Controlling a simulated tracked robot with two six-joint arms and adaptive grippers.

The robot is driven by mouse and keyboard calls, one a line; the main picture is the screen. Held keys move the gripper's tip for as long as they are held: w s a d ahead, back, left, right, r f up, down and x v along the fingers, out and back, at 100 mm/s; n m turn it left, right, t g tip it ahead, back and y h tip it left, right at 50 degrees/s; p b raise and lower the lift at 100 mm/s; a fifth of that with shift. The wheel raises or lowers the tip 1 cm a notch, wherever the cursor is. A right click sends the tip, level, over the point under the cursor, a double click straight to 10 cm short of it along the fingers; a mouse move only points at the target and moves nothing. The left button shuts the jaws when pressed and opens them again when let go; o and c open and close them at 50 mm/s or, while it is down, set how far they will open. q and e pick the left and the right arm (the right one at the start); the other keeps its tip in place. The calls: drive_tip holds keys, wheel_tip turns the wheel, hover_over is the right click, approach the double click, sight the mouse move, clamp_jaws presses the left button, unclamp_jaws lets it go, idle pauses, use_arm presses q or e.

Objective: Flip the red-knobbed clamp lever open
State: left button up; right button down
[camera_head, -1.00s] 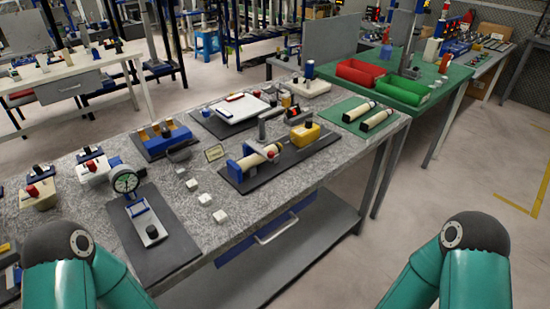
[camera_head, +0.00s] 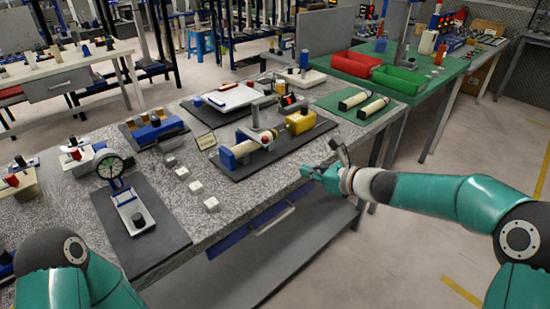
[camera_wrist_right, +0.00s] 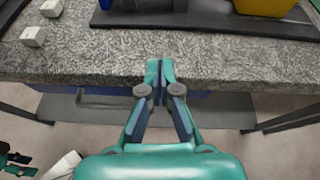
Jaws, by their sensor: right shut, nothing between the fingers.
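The clamp fixture sits on a dark base plate (camera_head: 232,172) near the front edge of the bench. It has a blue block (camera_head: 226,157), a pale cylinder (camera_head: 246,148) and a yellow block (camera_head: 300,122). A small red knob (camera_head: 266,137) shows beside the cylinder; the lever's exact position is too small to tell. My right gripper (camera_head: 305,171) is at the bench's front edge, to the right of and nearer than the fixture, touching nothing I can see. In the right wrist view its fingers (camera_wrist_right: 160,76) are shut and empty. My left gripper is out of view.
Several small white blocks (camera_head: 196,187) lie left of the fixture. A dial gauge (camera_head: 108,168) stands on another dark plate at left. A green mat (camera_head: 334,103) with two cylinders is behind right. Floor in front of the bench is clear.

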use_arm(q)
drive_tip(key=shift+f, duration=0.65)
use_arm(e)
drive_tip(key=shift+a+r, duration=0.3)
drive_tip(key=shift+r, duration=0.35)
drive_tip(key=p+x, duration=0.1)
drive_tip(key=x, duration=0.8)
drive_tip(key=shift+w+a+r+p, duration=0.1)
drive_tip(key=shift+w+a+p, duration=0.1)
drive_tip(key=shift+p, duration=0.1)
drive_tip(key=shift+w+a+r+p, duration=0.3)
drive_tip(key=shift+w+r+p, duration=0.05)
drive_tip(key=shift+r+p, duration=0.1)
drive_tip(key=shift+w+a+r+p, duration=0.3)
drive_tip(key=shift+r+p, duration=0.15)
drive_tip(key=shift+r, duration=0.05)
drive_tip(key=shift+w+a+r+p, duration=0.1)
drive_tip(key=shift+a+r+p, duration=0.25)
drive_tip(key=shift+r, duration=0.2)
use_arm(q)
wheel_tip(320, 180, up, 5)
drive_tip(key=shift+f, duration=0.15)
use_arm(e)
drive_tip(key=shift+w, duration=0.15)
